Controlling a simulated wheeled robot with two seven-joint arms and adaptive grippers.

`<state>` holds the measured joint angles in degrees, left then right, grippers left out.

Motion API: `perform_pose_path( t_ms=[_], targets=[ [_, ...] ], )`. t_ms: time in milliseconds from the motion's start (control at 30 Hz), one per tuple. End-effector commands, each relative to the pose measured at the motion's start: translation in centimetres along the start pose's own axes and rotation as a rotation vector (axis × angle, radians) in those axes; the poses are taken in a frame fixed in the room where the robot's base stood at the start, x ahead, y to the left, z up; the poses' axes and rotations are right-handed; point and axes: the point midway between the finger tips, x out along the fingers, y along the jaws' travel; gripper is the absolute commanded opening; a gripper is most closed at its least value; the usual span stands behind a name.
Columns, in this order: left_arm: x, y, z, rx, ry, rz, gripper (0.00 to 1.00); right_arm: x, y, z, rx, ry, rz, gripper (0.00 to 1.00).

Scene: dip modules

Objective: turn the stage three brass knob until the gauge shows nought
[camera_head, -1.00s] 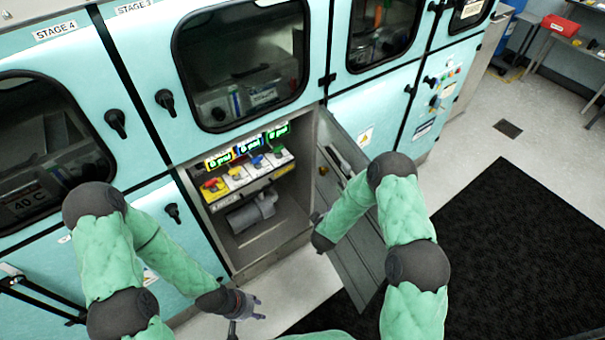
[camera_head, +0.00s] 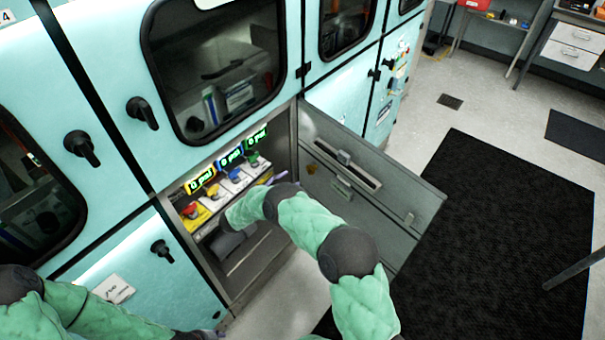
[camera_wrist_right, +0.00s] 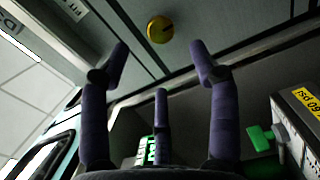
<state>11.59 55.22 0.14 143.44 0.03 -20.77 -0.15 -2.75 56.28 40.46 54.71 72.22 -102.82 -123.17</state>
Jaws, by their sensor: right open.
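A round brass knob (camera_wrist_right: 160,30) with a dark mark across it sits on a grey panel in the right wrist view. My right gripper (camera_wrist_right: 157,52) is open and empty, its purple fingers spread below the knob and apart from it. In the head view my right forearm reaches into the open cabinet bay, and only a bit of purple finger shows beyond it. Lit gauges with yellow (camera_head: 200,181), blue (camera_head: 231,157) and green (camera_head: 256,138) frames stand in a row there; their digits are too small to read surely. My left gripper (camera_head: 206,334) is partly visible at the bottom edge.
The bay's grey door (camera_head: 370,190) stands open to the right of my right arm. Coloured valve handles, including a red one (camera_head: 190,210), sit below the gauges. A green handle (camera_wrist_right: 260,138) is close to the right finger. A black mat (camera_head: 500,240) covers the floor at right.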

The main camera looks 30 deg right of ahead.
Motion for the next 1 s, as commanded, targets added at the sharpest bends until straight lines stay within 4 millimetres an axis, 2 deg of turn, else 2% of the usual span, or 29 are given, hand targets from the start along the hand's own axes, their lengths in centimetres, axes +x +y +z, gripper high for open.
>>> perform_pose_path(
  t_ms=[300, 500, 700, 967, 1000],
  targets=[
    [1.2, -0.4, 0.0, 0.0, 0.0, 0.0, 0.4, 5.7, -0.2, 0.1, 0.001, -0.001, -0.001, 0.62],
    [1.7, -0.6, -0.1, 0.0, 0.0, 0.0, 0.4, 8.2, -0.2, 0.0, 0.002, 0.001, -0.001, 0.62],
    [1.8, -0.7, -0.1, 0.0, 0.0, 0.0, 0.4, 9.2, -0.1, -0.1, 0.001, 0.004, -0.001, 0.62],
    [1.8, -0.7, -0.1, 0.0, 0.0, 0.0, 0.4, 9.2, -0.1, -0.1, 0.002, 0.004, -0.001, 0.62],
    [1.8, -0.7, -0.1, 0.0, 0.0, 0.0, 0.4, 9.2, -0.1, -0.1, 0.002, 0.004, -0.001, 0.51]
  ],
)
